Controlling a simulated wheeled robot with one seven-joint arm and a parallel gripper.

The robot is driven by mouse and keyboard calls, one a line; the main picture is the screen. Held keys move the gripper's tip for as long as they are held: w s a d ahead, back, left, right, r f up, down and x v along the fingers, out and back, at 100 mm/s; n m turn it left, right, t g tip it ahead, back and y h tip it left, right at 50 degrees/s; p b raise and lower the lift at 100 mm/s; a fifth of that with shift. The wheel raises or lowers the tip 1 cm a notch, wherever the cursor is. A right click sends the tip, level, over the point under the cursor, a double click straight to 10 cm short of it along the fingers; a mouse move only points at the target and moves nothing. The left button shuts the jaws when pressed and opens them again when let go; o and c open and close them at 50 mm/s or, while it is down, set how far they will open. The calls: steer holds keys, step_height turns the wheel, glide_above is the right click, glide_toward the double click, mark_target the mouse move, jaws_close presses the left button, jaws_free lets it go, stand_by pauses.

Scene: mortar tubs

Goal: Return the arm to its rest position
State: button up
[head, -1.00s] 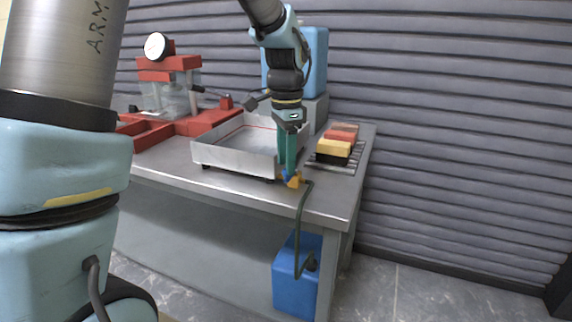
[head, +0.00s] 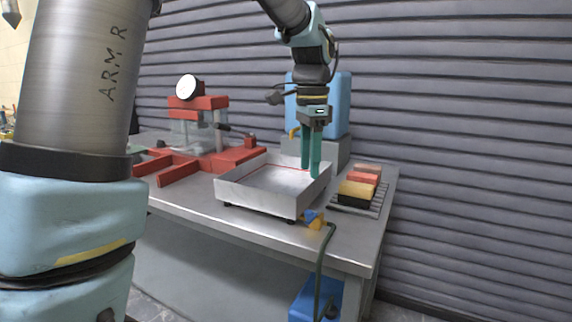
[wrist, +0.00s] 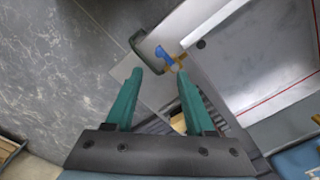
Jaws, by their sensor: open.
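My gripper (head: 310,172) has two green fingers pointing down, spread apart with nothing between them. In the head view it appears above the right part of a shallow metal tray (head: 255,203) on the workbench. In the wrist view the gripper (wrist: 157,75) is also open and empty. A valve with a blue handle (head: 309,216) and brass body is at the tray's front right corner, apart from the fingers. It also shows in the wrist view (wrist: 162,54), beyond the fingertips.
A dark green hose (head: 320,265) runs from the valve down to a blue container (head: 303,300) under the bench. A rack (head: 377,208) with sponges (head: 358,188) stands right of the tray. A red press (head: 200,103) stands left, a blue tank (head: 335,100) behind. The floor right is clear.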

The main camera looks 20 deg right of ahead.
steer(key=w+a+f+n+p, duration=0.1)
steer(key=a+f+n, duration=0.25)
steer(key=a, duration=0.45)
steer(key=w+a+f+n+p, duration=0.1)
steer(key=a+f+n, duration=0.1)
steer(key=a+n, duration=0.45)
steer(key=s+a+f+n+p, duration=0.1)
steer(key=s+a+f+n, duration=0.1)
steer(key=a, duration=0.5)
steer(key=s+a+f+n+t+p, duration=0.1)
steer(key=s+a+f+n, duration=0.2)
steer(key=a, duration=0.4)
steer(key=shift+s+f+n+t, duration=0.15)
steer(key=shift+s+n+t, duration=0.15)
steer(key=shift+s+n, duration=0.45)
steer(key=shift+w, duration=0.1)
